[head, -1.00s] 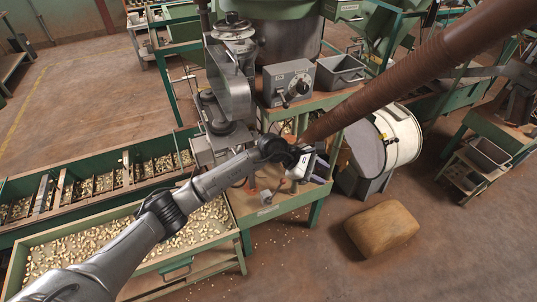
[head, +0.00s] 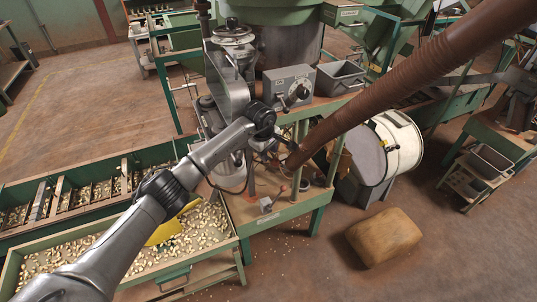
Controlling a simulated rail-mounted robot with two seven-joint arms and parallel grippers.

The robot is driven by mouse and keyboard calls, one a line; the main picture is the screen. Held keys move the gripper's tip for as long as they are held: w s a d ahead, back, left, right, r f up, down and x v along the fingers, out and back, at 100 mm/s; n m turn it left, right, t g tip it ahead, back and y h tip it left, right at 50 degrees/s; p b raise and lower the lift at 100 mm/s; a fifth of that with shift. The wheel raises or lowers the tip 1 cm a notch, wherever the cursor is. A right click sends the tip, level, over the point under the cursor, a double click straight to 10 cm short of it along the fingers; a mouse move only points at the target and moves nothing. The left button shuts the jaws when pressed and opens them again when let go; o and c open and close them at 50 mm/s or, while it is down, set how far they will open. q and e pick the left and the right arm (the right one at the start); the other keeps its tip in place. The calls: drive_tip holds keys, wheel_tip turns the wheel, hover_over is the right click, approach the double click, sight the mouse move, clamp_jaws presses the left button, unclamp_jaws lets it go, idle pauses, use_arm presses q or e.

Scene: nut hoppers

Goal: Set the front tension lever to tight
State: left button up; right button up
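A small grey lever box (head: 266,204) sits on the front of the green machine table. A thin lever with a red knob (head: 283,188) rises from it, leaning right. I cannot read any tight or loose marking. My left arm reaches in from the lower left over the nut tray. My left gripper (head: 279,158) is small and partly hidden among the machine posts and the brown hose, above and behind the lever, apparently apart from it. Its fingers are too unclear to tell open from shut. My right gripper is not in view.
A grey control box with a dial (head: 289,86) and a grey bin (head: 340,78) stand on the upper shelf. A thick brown hose (head: 400,95) slants across. A nut tray (head: 180,270) lies left, with a yellow object (head: 171,228) in it. A sack (head: 383,237) lies on open floor.

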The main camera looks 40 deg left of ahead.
use_arm(q)
drive_tip(key=shift+w+f, duration=0.2)
drive_tip(key=shift+f, duration=0.75)
drive_tip(key=shift+c, duration=0.3)
drive_tip(key=shift+a, duration=0.1)
clamp_jaws()
drive_tip(key=shift+r, duration=0.1)
